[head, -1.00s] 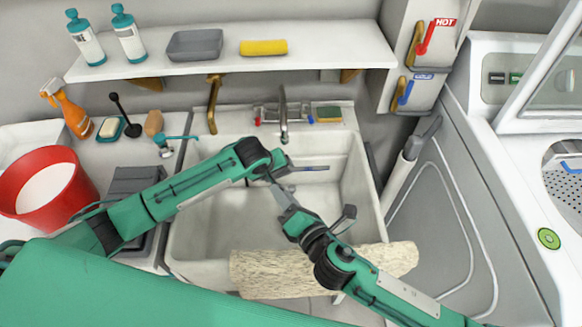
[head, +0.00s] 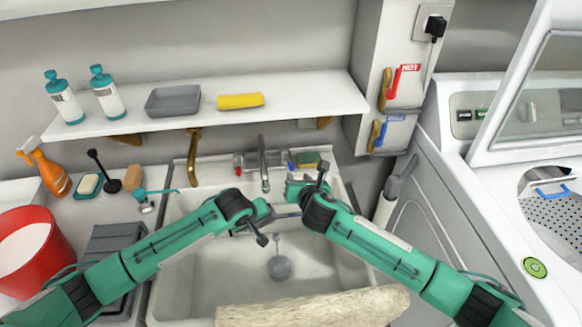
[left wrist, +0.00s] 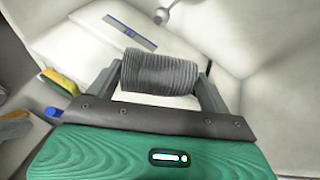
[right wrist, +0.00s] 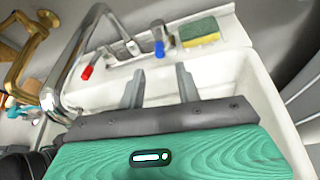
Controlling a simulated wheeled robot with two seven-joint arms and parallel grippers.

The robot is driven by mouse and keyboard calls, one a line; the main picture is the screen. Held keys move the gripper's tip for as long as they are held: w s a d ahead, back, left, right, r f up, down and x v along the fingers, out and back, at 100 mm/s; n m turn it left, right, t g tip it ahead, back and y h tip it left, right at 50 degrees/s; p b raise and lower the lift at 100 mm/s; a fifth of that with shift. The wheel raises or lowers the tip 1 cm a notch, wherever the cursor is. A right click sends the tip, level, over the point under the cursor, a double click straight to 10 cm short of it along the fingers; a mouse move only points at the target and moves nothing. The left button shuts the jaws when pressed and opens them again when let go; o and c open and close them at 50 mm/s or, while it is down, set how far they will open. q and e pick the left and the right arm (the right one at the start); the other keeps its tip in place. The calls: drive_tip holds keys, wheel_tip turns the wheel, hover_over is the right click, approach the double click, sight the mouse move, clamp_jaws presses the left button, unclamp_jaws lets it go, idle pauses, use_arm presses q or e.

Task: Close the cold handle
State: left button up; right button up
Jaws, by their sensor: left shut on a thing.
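The sink faucet (head: 263,165) has a red handle (right wrist: 87,72) on the left and a blue cold handle (right wrist: 159,48) on the right; the blue handle shows small in the head view (head: 291,160). My right gripper (right wrist: 160,80) is open and empty. Its fingers point at the blue handle, which appears between and just beyond the fingertips. In the head view it is over the sink's back rim. My left gripper (left wrist: 160,66) is shut on a grey ribbed cylinder (left wrist: 158,76) above the basin; its fingers are unclear in the head view.
The sink basin (head: 210,270) lies below both arms. A yellow-green sponge (right wrist: 199,32) sits right of the blue handle. A brass spout (head: 193,155) stands left of the faucet. Red and blue levers (head: 379,136) hang on the right wall box. A shelf (head: 300,104) overhangs the sink.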

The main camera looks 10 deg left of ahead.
sight(292, 169)
drive_tip(key=x, duration=1)
drive_tip(key=shift+a, duration=0.1)
clamp_jaws()
